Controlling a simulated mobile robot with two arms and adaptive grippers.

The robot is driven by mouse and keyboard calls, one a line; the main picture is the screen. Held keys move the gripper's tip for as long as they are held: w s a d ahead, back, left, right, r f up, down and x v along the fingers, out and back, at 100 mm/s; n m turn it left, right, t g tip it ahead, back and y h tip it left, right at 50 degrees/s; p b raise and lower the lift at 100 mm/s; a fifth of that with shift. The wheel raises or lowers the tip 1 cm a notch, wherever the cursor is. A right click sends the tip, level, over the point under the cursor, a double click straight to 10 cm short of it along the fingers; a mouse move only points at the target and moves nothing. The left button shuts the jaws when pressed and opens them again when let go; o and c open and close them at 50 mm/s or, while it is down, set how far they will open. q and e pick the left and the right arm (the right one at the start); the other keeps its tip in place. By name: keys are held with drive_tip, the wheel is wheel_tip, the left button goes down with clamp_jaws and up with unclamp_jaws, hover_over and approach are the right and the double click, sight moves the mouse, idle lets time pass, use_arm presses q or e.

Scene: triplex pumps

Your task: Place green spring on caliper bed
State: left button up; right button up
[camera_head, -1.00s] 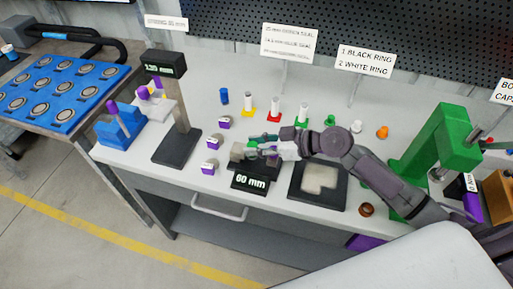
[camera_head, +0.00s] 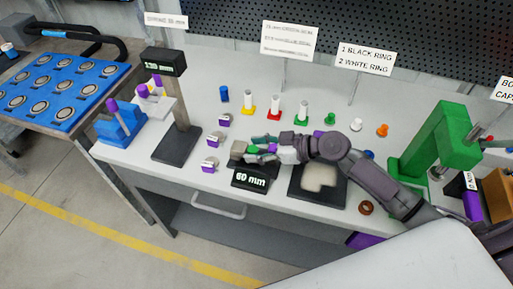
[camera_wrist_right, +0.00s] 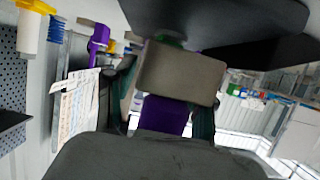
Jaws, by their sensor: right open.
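The caliper (camera_head: 238,157) stands near the front of the bench, a dark grey device with a display reading "60 mm" (camera_head: 249,180). A small bright green piece (camera_head: 253,149), which looks like the green spring, shows at the caliper bed beside my right gripper (camera_head: 262,153). The fingers partly cover the piece, so I cannot tell exactly how it rests. In the right wrist view my gripper's dark teal fingers (camera_wrist_right: 166,110) stand apart, with a grey-beige block (camera_wrist_right: 180,72) and a purple piece (camera_wrist_right: 164,114) in line between or beyond them. My left gripper is not in view.
A taller gauge with display (camera_head: 163,62) stands left of the caliper. Purple holders (camera_head: 224,120), white posts on coloured bases (camera_head: 275,105) and small coloured parts stand behind. A dark tray (camera_head: 318,182) lies right, near a green press (camera_head: 440,140).

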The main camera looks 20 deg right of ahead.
drive_tip(key=shift+r, duration=0.25)
drive_tip(key=v, duration=0.2)
drive_tip(key=b+v, duration=0.1)
drive_tip(key=v, duration=0.1)
drive_tip(key=b+v, duration=0.1)
drive_tip(key=v, duration=0.1)
drive_tip(key=shift+s+d+f, duration=0.2)
drive_tip(key=shift+d, duration=0.05)
drive_tip(key=shift+s+d+r, duration=0.25)
drive_tip(key=shift+d+r, duration=0.1)
